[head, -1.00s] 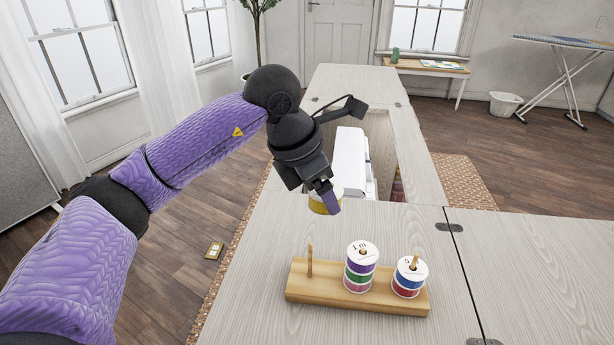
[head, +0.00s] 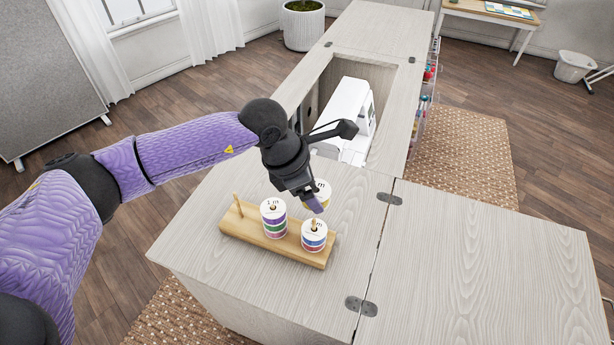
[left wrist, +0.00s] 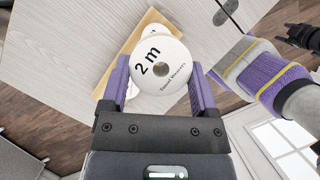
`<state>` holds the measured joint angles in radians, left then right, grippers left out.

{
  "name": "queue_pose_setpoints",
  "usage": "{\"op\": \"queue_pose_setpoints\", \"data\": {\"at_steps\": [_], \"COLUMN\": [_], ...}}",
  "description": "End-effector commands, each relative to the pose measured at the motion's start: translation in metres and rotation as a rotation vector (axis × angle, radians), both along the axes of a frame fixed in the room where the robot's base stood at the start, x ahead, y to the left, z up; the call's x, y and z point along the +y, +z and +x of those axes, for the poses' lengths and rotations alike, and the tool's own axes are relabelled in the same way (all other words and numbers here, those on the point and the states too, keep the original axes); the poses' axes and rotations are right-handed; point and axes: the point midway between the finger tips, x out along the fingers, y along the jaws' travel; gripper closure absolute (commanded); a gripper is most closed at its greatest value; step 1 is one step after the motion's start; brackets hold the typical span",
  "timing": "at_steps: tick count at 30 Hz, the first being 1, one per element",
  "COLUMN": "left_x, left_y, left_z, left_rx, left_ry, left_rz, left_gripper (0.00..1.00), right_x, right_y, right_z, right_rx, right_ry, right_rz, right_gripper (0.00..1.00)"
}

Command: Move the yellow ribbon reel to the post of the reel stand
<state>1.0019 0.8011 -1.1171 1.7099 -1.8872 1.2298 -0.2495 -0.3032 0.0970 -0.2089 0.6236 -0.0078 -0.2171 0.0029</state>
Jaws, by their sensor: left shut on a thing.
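The yellow ribbon reel (head: 323,197), with a white top, is partly hidden behind my left gripper (head: 315,204) in the head view. In the left wrist view the gripper (left wrist: 158,80) is shut on this reel (left wrist: 160,62), its white face marked "2 m" between the two fingers. The wooden reel stand (head: 235,226) lies on the cabinet top. Its left post (head: 238,204) is bare. A purple, green and pink reel (head: 274,219) is on the middle, and a blue and red reel (head: 314,236) is at the right end. The held reel is just behind the right end.
The cabinet top (head: 200,235) is clear around the stand. A white sewing machine (head: 350,110) sits in the opening behind. Hinges (head: 390,198) join a bare leaf (head: 480,260) at right. A dark part, apparently my right gripper (left wrist: 303,38), shows at the wrist view's edge.

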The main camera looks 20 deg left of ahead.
Motion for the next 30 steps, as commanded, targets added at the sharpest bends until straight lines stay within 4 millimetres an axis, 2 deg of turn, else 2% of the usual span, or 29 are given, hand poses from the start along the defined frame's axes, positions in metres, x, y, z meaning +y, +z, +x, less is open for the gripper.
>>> {"op": "queue_pose_setpoints", "data": {"at_steps": [10, 13, 25, 30], "left_x": [0.001, 0.000, 0.000, 0.000], "left_y": [-0.050, -0.042, -0.057, -0.057], "left_z": [0.000, 0.000, 0.000, 0.000], "left_rx": [0.004, 0.001, 0.001, 0.000], "left_ry": [0.002, 0.002, 0.002, 0.002], "left_rz": [0.000, 0.000, 0.000, 0.000], "left_gripper": [0.79, 0.79, 0.79, 0.79], "right_x": [-0.001, -0.003, -0.005, -0.005], "right_y": [-0.038, -0.032, -0.043, -0.043], "right_z": [-0.008, -0.007, -0.010, -0.010], "right_rx": [0.019, 0.018, 0.024, 0.024], "right_ry": [-0.004, -0.002, -0.002, -0.002], "right_rz": [-0.001, -0.004, -0.007, -0.008], "right_gripper": [0.41, 0.41, 0.41, 0.41]}}
